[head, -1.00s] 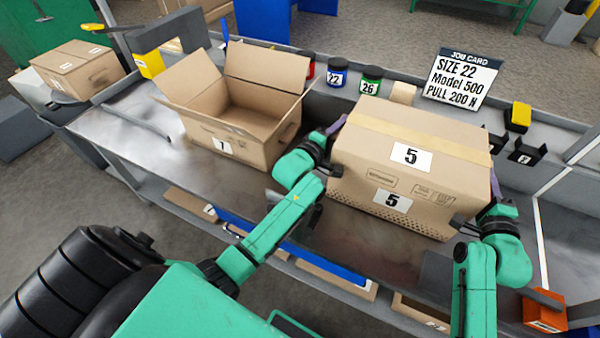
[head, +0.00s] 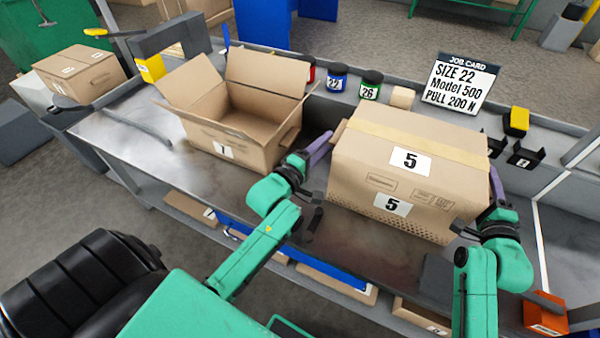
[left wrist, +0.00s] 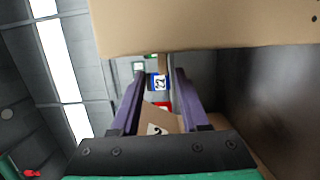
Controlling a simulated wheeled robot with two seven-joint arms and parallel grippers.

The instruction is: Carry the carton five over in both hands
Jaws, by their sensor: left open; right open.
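The closed carton five (head: 350,165), brown with tape on top and two "5" labels, sits on the metal bench. In the left wrist view, a brown carton side (left wrist: 200,28) fills the top. My left gripper (head: 320,145) is open and empty beside the carton's left side, with a small gap; its two purple fingers (left wrist: 157,90) stand apart in the left wrist view. My right gripper (head: 495,188) is at the carton's right side, partly hidden by it; I cannot tell whether it touches.
An open carton labelled 7 or 1 (head: 200,133) stands on the bench (head: 120,140) to the left, close to my left gripper. Blue jar 22 (head: 337,80), green jar 26 (head: 371,86) and a job card (head: 460,80) line the back. An orange bin (head: 545,314) is at the front right.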

